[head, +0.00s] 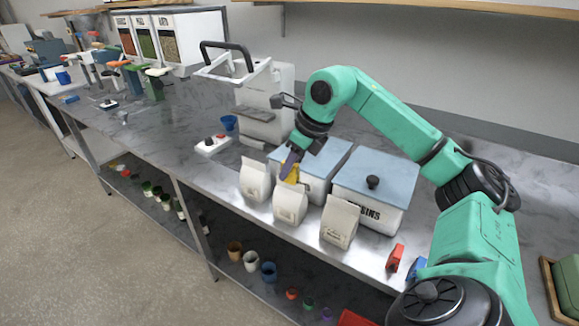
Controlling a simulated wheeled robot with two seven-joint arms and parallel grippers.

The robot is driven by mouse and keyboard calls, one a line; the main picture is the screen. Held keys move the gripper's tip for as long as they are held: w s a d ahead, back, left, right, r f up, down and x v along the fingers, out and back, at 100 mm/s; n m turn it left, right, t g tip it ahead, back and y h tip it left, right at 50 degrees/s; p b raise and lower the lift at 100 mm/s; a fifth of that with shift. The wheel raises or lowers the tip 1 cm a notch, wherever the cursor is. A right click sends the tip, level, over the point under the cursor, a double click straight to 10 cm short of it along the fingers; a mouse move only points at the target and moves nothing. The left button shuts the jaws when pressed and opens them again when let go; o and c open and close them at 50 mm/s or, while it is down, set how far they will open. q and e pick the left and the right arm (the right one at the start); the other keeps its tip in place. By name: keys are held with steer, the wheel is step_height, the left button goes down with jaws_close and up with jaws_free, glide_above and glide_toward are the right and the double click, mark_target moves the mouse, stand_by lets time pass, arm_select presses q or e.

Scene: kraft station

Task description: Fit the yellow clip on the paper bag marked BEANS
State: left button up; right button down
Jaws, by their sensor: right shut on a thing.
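Three white paper bags stand in a row near the bench's front edge: a left bag (255,180), a middle bag (289,205) and a right bag (339,224). Their labels are too small to read, so I cannot tell which is marked BEANS. My right gripper (290,163) reaches down from the right, above and behind the middle bag. It is shut on the yellow clip (293,175), which is partly hidden by the fingers. The clip is close to the middle bag's top; I cannot tell whether they touch. My left gripper is not in view.
Two white bins with blue lids, a left bin (318,184) and a right bin (377,189), stand behind the bags. A red clip (395,258) and a blue clip (417,268) lie right of the bags. A white machine (264,105) stands behind.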

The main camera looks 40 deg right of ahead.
steer(key=shift+f+b, duration=0.5)
steer(key=shift+f, duration=0.2)
steer(key=shift+f, duration=0.15)
steer(key=shift+f+b, duration=0.65)
steer(key=shift+f, duration=0.1)
jaws_free()
steer(key=shift+r, duration=0.2)
stand_by(0.5)
